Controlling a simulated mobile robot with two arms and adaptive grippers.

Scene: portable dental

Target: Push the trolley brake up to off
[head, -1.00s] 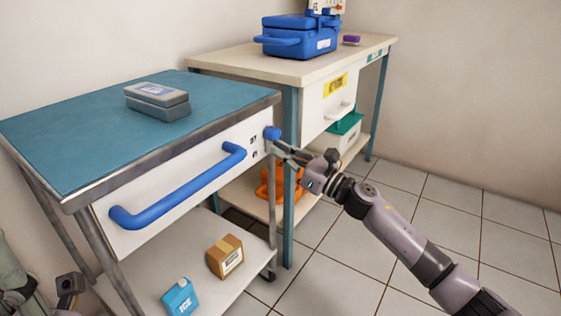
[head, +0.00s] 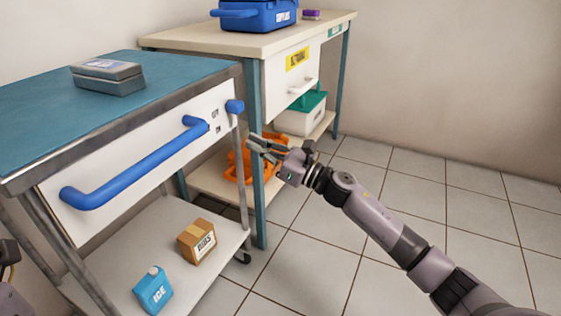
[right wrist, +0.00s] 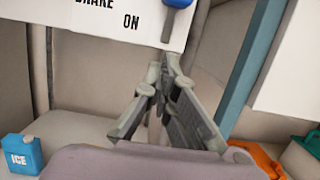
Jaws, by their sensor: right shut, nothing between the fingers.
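The trolley brake lever has a blue knob (head: 234,106) at the right end of the trolley's white front panel, beside the upper of two small labels. In the right wrist view the knob (right wrist: 179,4) is cut by the top edge, with a short grey stem running down from it, above the "ON" label. My right gripper (head: 250,143) is shut and empty, below and to the right of the knob, apart from it. Its fingers also show in the right wrist view (right wrist: 170,62).
The trolley's blue handle (head: 135,165) juts out left of the lever. The lower shelf holds a brown box (head: 197,241) and an ice pack (head: 153,289). A bench (head: 160,39) with an orange item (head: 240,165) below stands behind. Floor to the right is clear.

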